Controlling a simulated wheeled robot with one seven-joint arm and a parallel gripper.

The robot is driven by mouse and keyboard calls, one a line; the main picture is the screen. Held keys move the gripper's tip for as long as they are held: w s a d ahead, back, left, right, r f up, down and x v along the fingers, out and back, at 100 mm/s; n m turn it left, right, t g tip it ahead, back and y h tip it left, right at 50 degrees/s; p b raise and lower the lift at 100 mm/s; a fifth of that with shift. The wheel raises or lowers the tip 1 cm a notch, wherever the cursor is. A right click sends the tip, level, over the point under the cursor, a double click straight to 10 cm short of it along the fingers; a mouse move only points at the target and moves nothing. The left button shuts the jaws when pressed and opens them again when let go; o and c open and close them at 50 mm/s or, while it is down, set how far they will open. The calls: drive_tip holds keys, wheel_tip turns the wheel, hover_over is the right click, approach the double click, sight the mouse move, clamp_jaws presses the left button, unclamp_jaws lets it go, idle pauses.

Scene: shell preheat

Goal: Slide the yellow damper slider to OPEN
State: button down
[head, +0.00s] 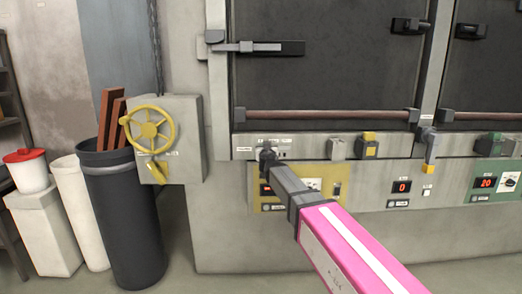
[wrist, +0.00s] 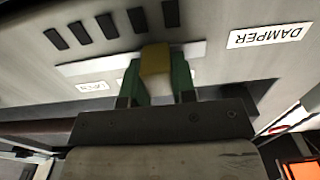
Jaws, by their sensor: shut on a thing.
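The yellow damper slider (wrist: 155,64) shows in the wrist view as a small yellow block on a pale strip (wrist: 90,67). My gripper (wrist: 157,82) has its two green-lined fingers on either side of the block and is shut on it. In the head view my gripper (head: 267,154) reaches the panel under the left oven door, and hides the slider there. The DAMPER label (wrist: 268,38) appears upside down at the right of the wrist view. A smaller label (wrist: 92,86) sits below the strip at left; its word is hard to read.
Several dark vent slots (wrist: 105,25) lie beyond the strip. In the head view, a yellow handwheel (head: 150,129) on a grey box stands left of my gripper, with a dark bin (head: 123,220) beside it. A door handle bar (head: 325,116) runs above, and other controls (head: 368,146) are to the right.

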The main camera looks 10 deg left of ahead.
drive_tip(key=w+d, duration=0.1)
drive_tip(key=d, duration=0.2)
drive_tip(key=w+d, duration=0.1)
drive_tip(key=d, duration=0.5)
drive_tip(key=shift+w+d, duration=0.3)
drive_tip(key=shift+w, duration=0.1)
drive_tip(key=c, duration=0.9)
unclamp_jaws()
drive_tip(key=shift+d, duration=0.1)
drive_tip(key=shift+s, duration=0.15)
approach(288, 146)
drive_tip(key=v, duration=0.3)
drive_tip(key=shift+s+r, duration=0.1)
drive_tip(key=shift+s, duration=0.2)
